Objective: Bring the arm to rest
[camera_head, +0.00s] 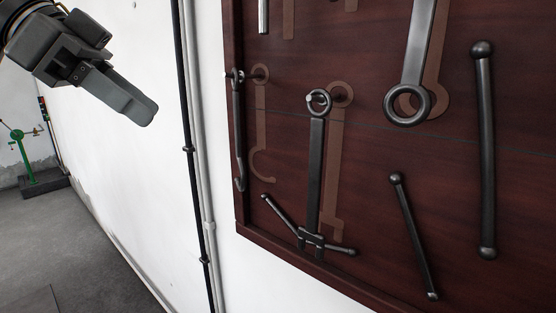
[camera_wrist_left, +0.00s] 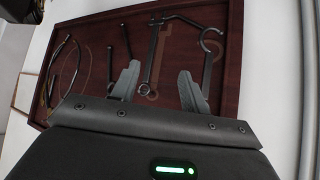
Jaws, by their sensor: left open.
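My left gripper (camera_head: 138,108) comes in at the upper left of the head view, in front of the white wall. It is clear of the tool board (camera_head: 370,180) and apart from every tool on it. In the left wrist view its two fingers (camera_wrist_left: 159,90) stand apart, with nothing held between them. Behind them the tool board (camera_wrist_left: 92,32) fills much of that view. My right gripper is in neither view.
Dark metal tools hang on the board, among them a ring-ended bar (camera_head: 316,180), a hooked rod (camera_head: 238,130) and a ball-ended bar (camera_head: 484,150). Pipes (camera_head: 196,150) run down the wall. A green stand (camera_head: 24,160) is on the floor far left. The lower-left floor is clear.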

